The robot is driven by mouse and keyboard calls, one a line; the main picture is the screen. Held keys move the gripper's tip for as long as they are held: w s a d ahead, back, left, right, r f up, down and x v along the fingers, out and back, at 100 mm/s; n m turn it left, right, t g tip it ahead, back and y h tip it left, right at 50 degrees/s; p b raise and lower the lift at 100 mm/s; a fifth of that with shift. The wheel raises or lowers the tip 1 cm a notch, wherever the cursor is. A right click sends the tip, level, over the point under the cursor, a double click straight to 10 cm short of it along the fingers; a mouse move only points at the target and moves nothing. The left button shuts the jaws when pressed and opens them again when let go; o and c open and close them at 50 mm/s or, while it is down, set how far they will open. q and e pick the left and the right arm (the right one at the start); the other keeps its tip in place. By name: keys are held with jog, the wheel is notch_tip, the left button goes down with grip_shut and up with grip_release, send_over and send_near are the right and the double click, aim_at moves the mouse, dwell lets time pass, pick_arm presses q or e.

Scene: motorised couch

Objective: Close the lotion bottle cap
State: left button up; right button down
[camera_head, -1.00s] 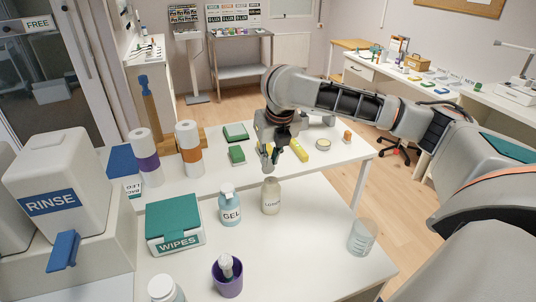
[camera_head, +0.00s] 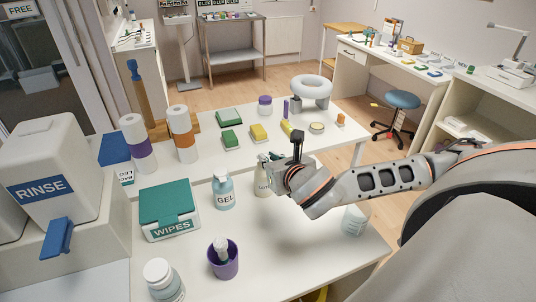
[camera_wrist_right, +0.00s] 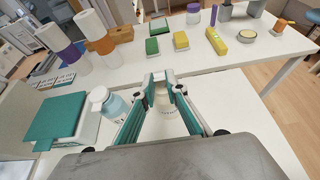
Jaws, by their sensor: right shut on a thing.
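The lotion bottle (camera_head: 262,188) is cream-coloured and stands upright on the near white table, right of the gel bottle. My right gripper (camera_head: 270,161) reaches it from the right and is at its top, partly covering the bottle and its label. In the right wrist view, the bottle (camera_wrist_right: 165,106) shows between the two green-sided fingers, and the fingertips (camera_wrist_right: 164,84) are closed around its cap area at the top. Whether the cap is fully closed is hidden by the fingers. My left gripper is not in view.
The blue gel bottle (camera_head: 223,191) stands close on the left. A clear beaker (camera_head: 354,219) stands at the right. The table between cup and beaker is clear.

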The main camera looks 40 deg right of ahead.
pick_arm(q)
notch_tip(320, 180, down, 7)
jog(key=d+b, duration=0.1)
jog(key=b, duration=0.6)
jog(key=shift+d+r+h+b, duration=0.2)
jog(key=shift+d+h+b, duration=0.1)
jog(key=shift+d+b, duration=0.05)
pick_arm(e)
jog(key=f+t, duration=0.2)
jog(key=t, duration=0.1)
jog(key=s+f+t+h, duration=0.1)
jog(key=f+t, duration=0.1)
jog(key=t, duration=0.1)
jog(key=shift+s+a+f, duration=0.15)
jog(key=shift+s, duration=0.05)
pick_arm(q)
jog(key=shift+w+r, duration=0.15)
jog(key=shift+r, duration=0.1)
pick_arm(e)
jog(key=c, duration=2)
grip_release()
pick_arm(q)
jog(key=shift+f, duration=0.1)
pick_arm(e)
jog(key=v, duration=1.2)
jog(key=shift+w+a, duration=0.1)
